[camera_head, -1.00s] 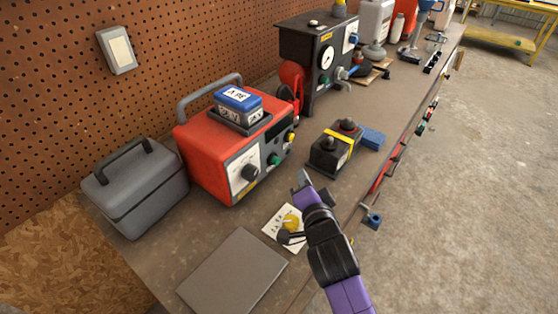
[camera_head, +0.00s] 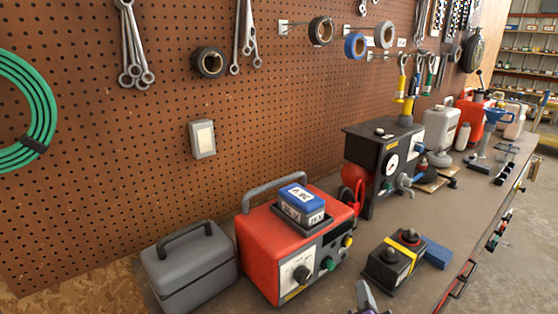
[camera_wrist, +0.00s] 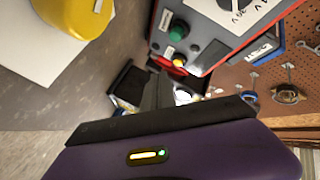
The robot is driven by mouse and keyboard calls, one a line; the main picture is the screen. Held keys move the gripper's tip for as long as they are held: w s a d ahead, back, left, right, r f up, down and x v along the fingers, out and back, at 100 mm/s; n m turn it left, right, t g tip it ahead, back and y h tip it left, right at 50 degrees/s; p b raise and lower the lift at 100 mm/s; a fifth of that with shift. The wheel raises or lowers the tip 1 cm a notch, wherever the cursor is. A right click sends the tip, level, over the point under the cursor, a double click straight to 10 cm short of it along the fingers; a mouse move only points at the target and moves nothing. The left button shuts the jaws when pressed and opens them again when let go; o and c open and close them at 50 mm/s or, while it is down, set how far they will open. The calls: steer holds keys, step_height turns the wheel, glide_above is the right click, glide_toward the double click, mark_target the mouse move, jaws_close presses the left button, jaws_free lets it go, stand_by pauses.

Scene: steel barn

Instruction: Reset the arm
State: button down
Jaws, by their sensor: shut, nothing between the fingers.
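My gripper (camera_head: 364,297) shows only by its tip at the bottom edge of the head view, above the workbench and just in front of the black battery (camera_head: 385,275) with a yellow strap. In the wrist view my gripper (camera_wrist: 160,80) has its dark fingers together with nothing between them. My purple wrist housing fills the bottom of that view. The rest of my arm is below the head view.
A red charger (camera_head: 280,243) carries a blue-topped box (camera_head: 302,202). A grey case (camera_head: 190,270) stands left of it, a black gauge unit (camera_head: 377,160) behind. Pegboard (camera_head: 110,150) backs the bench.

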steer(key=s+n+g+y, duration=0.1)
steer(key=s+n, duration=1)
steer(key=s, duration=2.9)
steer(key=shift+s+a+r+y, duration=0.25)
steer(key=shift+s+r+y, duration=0.15)
steer(key=shift+y, duration=0.1)
